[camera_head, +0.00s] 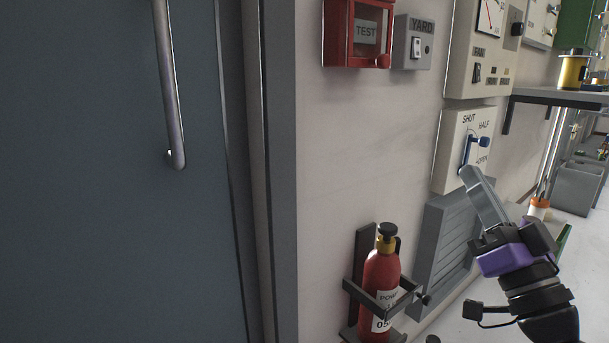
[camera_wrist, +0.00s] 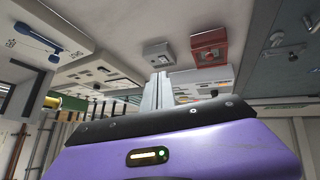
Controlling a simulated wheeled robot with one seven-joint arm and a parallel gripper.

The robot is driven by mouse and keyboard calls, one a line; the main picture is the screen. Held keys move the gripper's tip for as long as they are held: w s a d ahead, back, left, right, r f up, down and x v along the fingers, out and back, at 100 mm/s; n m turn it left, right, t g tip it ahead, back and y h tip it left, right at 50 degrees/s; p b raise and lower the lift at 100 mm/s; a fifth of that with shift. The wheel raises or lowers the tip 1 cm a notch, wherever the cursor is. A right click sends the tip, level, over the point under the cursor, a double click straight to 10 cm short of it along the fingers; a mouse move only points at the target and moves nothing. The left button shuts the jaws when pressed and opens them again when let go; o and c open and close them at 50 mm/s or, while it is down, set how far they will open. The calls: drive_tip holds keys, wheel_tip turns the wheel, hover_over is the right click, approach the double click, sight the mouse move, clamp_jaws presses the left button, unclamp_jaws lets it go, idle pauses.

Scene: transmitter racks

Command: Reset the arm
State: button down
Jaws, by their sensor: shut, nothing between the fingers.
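My gripper (camera_head: 468,174) is at the right of the head view, its purple and black body below and its grey fingers pointing up and left. The fingers are together with nothing between them. In the wrist view the closed fingers (camera_wrist: 160,76) stand at the middle above the purple body. In the head view the fingertips overlap the bottom edge of a white panel (camera_head: 450,160) marked SHUT, HALF and OPEN, with a blue lever (camera_head: 484,142). The wrist view shows the lever (camera_wrist: 54,57) at the upper left, apart from the fingers.
A red extinguisher (camera_head: 380,282) hangs in a wall bracket left of my arm. A grey louvred vent (camera_head: 440,245) is behind the gripper. A red TEST box (camera_head: 340,45) and a grey YARD switch box (camera_head: 411,53) are higher up. A grey door (camera_head: 110,220) fills the left.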

drive_tip(key=s+f+m+g+h, duration=0.15)
drive_tip(key=s+f+h, duration=0.25)
drive_tip(key=s+f, duration=0.5)
drive_tip(key=s+f+m+g+h, duration=0.1)
drive_tip(key=s+f+g+h, duration=0.2)
drive_tip(key=f, duration=0.9)
drive_tip(key=s+a+f+n+g+y, duration=0.15)
drive_tip(key=s+f, duration=0.35)
drive_tip(key=s, duration=0.5)
drive_tip(key=s+a+f+n+g, duration=0.1)
drive_tip(key=s+a+f+g, duration=0.1)
drive_tip(key=s+f, duration=0.5)
drive_tip(key=s+a+f+n+g+y, duration=0.1)
drive_tip(key=s+a+f+n+g, duration=0.15)
drive_tip(key=s, duration=0.95)
wheel_tip(320, 180, up, 37)
drive_tip(key=p, duration=3.7)
drive_tip(key=shift+w+d+m, duration=0.15)
drive_tip(key=shift+d+m, duration=0.2)
drive_tip(key=shift+d, duration=0.1)
